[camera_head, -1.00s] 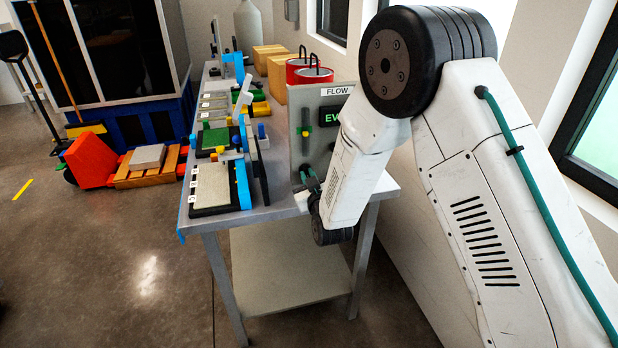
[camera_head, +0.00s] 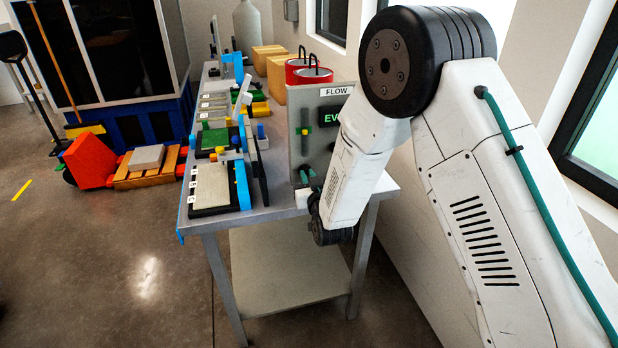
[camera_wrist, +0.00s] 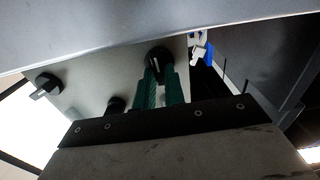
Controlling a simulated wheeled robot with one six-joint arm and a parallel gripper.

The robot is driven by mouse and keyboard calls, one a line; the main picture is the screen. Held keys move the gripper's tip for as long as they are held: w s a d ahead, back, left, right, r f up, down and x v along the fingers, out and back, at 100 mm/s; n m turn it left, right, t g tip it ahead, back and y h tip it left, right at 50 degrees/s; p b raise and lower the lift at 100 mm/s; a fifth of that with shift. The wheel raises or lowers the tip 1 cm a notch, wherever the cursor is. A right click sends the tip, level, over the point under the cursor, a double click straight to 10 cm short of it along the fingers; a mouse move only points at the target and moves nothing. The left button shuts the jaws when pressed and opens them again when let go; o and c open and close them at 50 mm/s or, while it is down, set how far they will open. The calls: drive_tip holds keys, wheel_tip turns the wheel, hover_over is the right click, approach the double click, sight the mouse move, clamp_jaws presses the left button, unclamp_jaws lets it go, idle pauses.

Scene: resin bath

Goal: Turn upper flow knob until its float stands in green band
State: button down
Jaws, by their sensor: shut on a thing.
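The grey flow panel (camera_head: 333,97) labelled FLOW stands on the bench, with a dark display showing green letters, partly hidden by my arm. My gripper (camera_head: 307,177) is low at the panel's front. In the wrist view, the green fingers of my gripper (camera_wrist: 160,82) are shut on a black knob (camera_wrist: 158,58) with a pale pointer line. Another black knob (camera_wrist: 45,86) is free at the left. A dark round part (camera_wrist: 115,104) shows between, partly hidden.
The bench (camera_head: 275,211) holds trays and coloured fixtures (camera_head: 215,140) left of the panel. A window is at the right. The floor in front of the bench is clear.

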drive_tip(key=c, duration=1.5)
unclamp_jaws()
drive_tip(key=shift+s, duration=0.1)
drive_tip(key=v, duration=0.7)
drive_tip(key=shift+s+d+r, duration=0.1)
drive_tip(key=shift+s, duration=0.2)
